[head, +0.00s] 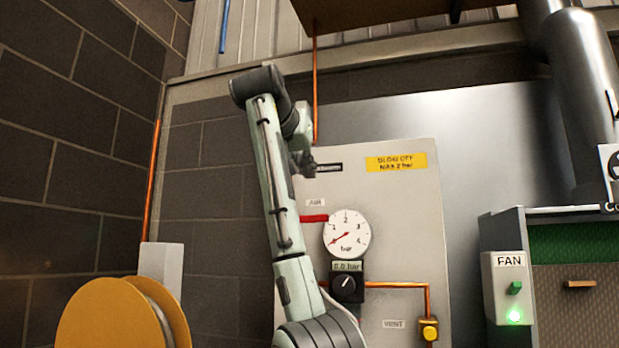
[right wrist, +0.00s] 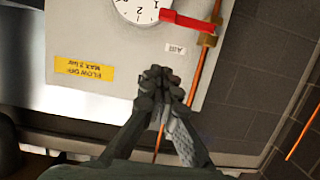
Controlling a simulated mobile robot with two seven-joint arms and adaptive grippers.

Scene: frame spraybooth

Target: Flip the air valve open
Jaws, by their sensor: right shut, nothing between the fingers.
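The air valve's red lever (head: 314,218) lies level beside the "AIR" label, left of the round gauge. In the right wrist view the red lever (right wrist: 188,21) sticks out crosswise from a brass fitting (right wrist: 207,39) on a copper pipe. My right gripper (head: 306,170) is above the lever and label in the head view, apart from the lever. In the right wrist view its fingertips (right wrist: 162,76) are together with nothing between them. My right arm hides the valve body and part of the pipe in the head view. My left gripper is not in view.
The panel (head: 415,215) carries a pressure gauge (head: 347,233) with its red needle pointing lower left, a black knob (head: 346,287) and a yellow vent button (head: 429,329). A fan switch box (head: 508,290) with a green light stands right. A yellow reel (head: 105,318) is lower left.

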